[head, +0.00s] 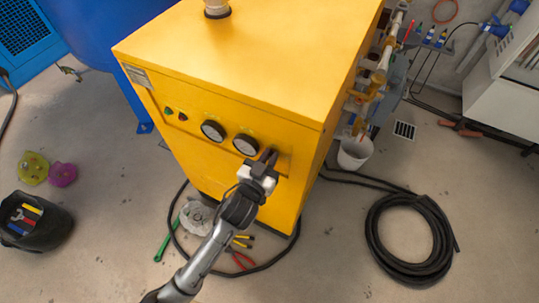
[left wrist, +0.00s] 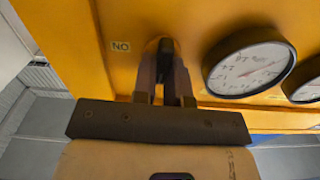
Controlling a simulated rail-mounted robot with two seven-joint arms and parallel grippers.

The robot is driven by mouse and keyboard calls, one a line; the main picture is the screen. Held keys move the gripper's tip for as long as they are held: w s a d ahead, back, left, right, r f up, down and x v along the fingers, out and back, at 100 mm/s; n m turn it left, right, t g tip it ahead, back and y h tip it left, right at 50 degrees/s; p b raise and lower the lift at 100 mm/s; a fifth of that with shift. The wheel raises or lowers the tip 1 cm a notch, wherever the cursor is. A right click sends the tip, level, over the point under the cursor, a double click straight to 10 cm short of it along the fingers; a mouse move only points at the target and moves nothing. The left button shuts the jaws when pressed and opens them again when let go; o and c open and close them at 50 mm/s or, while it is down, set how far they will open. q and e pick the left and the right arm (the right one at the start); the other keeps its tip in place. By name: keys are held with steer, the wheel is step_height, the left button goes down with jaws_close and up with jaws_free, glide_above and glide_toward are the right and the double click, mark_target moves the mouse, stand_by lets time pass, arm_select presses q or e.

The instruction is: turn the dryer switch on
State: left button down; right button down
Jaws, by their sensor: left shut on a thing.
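The dryer is a large yellow cabinet (head: 230,60) in the middle of the head view, with two round gauges on its front panel. My left gripper (head: 268,158) is at the right end of that panel, beside the right gauge (head: 246,144). In the left wrist view the gripper (left wrist: 166,75) is shut on the dark dryer switch (left wrist: 166,46). Its fingers hide most of the switch, so its turn angle is hard to tell. A small label (left wrist: 121,46) sits beside it. My right gripper is not in view.
Pipes and valves (head: 378,75) run along the cabinet's right side, above a white bucket (head: 354,153). A coiled black hose (head: 412,240) lies on the right floor. A black tool bucket (head: 35,222) stands at the left. Loose tools lie below my arm.

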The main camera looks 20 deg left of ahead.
arm_select(q)
steer(key=shift+d+f+m+p, duration=0.2)
steer(key=shift+m+p, duration=1.35)
steer(key=shift+m, duration=1.35)
steer(key=shift+d+f+m+p, duration=0.2)
steer(key=shift+m+p, duration=1.3)
steer(key=shift+m, duration=1.4)
steer(key=shift+d+f+m+p, duration=0.2)
steer(key=shift+m+p, duration=1.35)
steer(key=shift+m, duration=1.35)
steer(key=c, duration=1.2)
jaws_free()
steer(key=shift+o, duration=0.2)
steer(key=shift+s, duration=0.15)
